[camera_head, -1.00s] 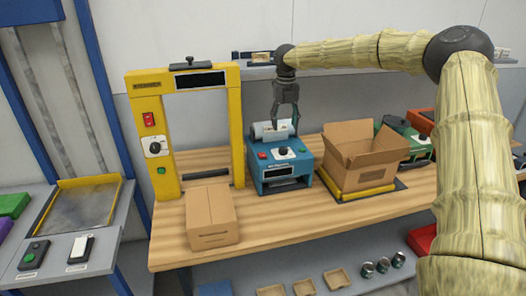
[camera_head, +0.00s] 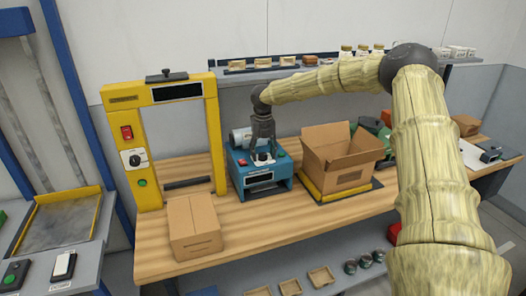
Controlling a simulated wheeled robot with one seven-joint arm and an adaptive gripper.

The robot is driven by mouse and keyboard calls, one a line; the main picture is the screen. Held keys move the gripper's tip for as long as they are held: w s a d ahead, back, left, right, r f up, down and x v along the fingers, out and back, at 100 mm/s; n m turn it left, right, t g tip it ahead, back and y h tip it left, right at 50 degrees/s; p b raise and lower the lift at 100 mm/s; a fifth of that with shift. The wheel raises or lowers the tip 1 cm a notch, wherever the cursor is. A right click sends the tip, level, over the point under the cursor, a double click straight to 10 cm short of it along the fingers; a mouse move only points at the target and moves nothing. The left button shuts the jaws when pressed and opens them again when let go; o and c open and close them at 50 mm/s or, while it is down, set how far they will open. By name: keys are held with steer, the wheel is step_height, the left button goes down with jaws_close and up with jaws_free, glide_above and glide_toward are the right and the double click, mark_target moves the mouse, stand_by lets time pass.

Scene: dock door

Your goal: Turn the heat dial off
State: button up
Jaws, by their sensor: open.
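A blue machine (camera_head: 240,179) stands on the workbench, with a red button, a green one and a black dial (camera_head: 264,157) on its sloped top. A yellow frame machine (camera_head: 147,187) to its left has another black dial (camera_head: 135,160) on a white plate, below a red switch. I cannot read which dial is marked heat. My gripper (camera_head: 264,152) is open and points down over the blue machine's dial, with its fingers about either side of it. I cannot tell whether they touch the dial, which is partly hidden.
An open carton (camera_head: 340,160) stands right of the blue machine, and a closed carton (camera_head: 194,228) lies in front of the yellow frame. A shelf (camera_head: 300,66) with small goods runs behind my arm. The front middle of the workbench (camera_head: 270,218) is clear.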

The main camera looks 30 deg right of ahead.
steer(key=c, duration=1)
steer(key=shift+c, duration=0.2)
